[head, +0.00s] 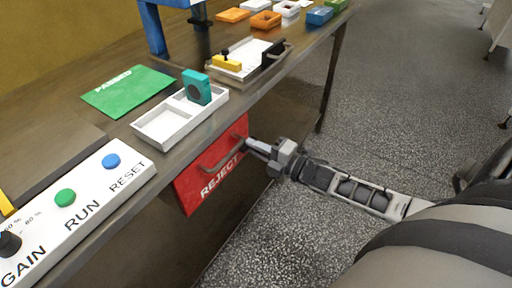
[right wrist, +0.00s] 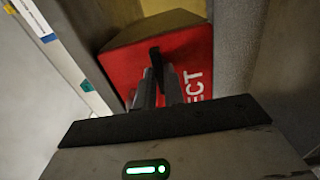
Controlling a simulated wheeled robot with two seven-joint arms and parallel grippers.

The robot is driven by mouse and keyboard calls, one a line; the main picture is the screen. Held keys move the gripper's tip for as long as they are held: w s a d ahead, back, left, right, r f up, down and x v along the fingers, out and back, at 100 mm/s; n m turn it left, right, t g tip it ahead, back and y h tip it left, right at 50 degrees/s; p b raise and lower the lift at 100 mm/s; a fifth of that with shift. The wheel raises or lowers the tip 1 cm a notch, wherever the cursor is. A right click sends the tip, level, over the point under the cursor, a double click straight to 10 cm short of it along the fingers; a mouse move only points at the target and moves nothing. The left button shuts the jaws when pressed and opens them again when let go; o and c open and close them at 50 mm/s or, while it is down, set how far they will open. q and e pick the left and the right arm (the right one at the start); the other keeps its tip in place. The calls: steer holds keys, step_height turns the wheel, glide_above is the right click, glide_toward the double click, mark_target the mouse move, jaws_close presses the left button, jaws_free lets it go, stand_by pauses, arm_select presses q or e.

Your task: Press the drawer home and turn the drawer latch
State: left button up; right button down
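The red drawer front marked REJECT (head: 209,178) is under the table edge, with a grey bar handle (head: 220,150) across it. My right gripper (head: 252,146) is at the right end of the handle. Its fingers (right wrist: 160,80) are close together, with the dark handle end (right wrist: 155,56) at their tips; whether they grip it is unclear. No latch is clearly visible on this drawer. My left gripper is not in view.
A white tray (head: 160,130) with a teal block (head: 197,88) stands above the drawer. A yellow piece with a black knob (head: 227,62) is on another white tray behind. A button panel (head: 90,205) is at the left front.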

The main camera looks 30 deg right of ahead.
steer(key=shift+m, duration=0.3)
steer(key=m+p, duration=0.3)
steer(key=m, duration=1.4)
stand_by(0.3)
steer(key=shift+m, duration=0.3)
stand_by(0.3)
steer(key=c, duration=1.5)
jaws_free()
